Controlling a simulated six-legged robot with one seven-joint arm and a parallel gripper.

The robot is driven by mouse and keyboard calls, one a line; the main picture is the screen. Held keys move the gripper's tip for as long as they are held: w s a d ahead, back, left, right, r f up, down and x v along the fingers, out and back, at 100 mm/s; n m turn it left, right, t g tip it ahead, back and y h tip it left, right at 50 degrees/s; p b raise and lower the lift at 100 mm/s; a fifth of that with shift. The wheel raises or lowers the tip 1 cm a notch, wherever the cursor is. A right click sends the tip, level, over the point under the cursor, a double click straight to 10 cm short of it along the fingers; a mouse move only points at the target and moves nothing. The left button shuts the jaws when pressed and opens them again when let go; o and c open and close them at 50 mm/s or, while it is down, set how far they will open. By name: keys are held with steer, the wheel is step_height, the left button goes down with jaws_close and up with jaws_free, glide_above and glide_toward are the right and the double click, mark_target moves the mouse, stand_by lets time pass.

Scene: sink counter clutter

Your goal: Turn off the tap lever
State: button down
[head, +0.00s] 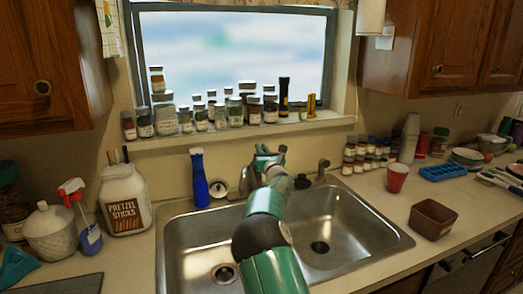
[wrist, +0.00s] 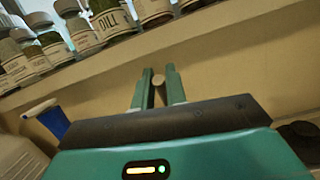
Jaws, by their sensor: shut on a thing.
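My gripper (head: 270,150) reaches over the back of the steel sink, in front of the window wall. In the wrist view its two green fingers (wrist: 159,72) stand on either side of a small round-ended rod, the tap lever (wrist: 158,79). The fingers are closed on it. Most of the lever is hidden by the fingers and the dark palm edge. In the head view a metal part of the tap (head: 246,181) shows just left of my arm, which hides the rest. I cannot tell the lever's angle or whether water runs.
The double sink (head: 188,232) lies below my arm. Several spice jars (head: 235,111) line the sill above. A red cup (head: 397,178) stands farther right.

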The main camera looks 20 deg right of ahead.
steer(key=c, duration=1.4)
jaws_free()
steer(key=shift+f, duration=0.1)
steer(key=shift+s, duration=0.1)
steer(key=v, duration=1.3)
steer(key=shift+s, duration=0.3)
steer(key=shift+f, duration=0.15)
